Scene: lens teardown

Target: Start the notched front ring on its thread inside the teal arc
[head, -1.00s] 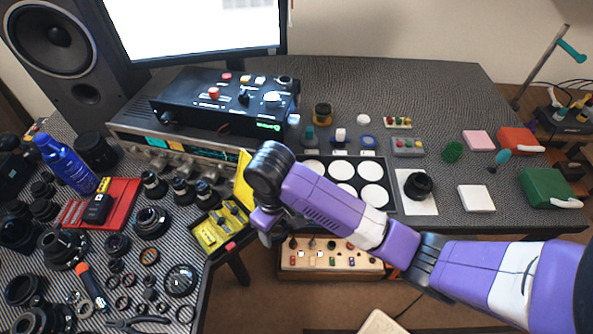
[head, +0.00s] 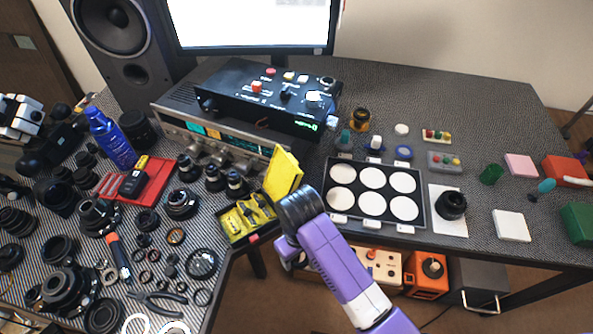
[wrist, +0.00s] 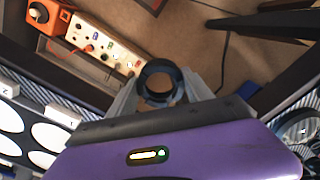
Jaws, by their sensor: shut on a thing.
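My gripper (wrist: 160,97) is shut on a dark ring (wrist: 160,67), seen nearly face-on between the two grey fingers in the wrist view. The ring's notches are too small to make out. In the head view the fingers and ring are hidden behind my wrist, at the table's front edge between the yellow case and the white-disc tray. A black lens part (head: 452,205) stands on a white sheet (head: 447,229) to the right, apart from my gripper. I cannot make out a teal arc on it.
The tray of white discs (head: 415,222) lies between my arm and the lens part. An open yellow case (head: 238,224) is left of my wrist. Many lens parts crowd the left table. Below the edge are a panel with knobs (wrist: 100,47) and an orange box (head: 428,274).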

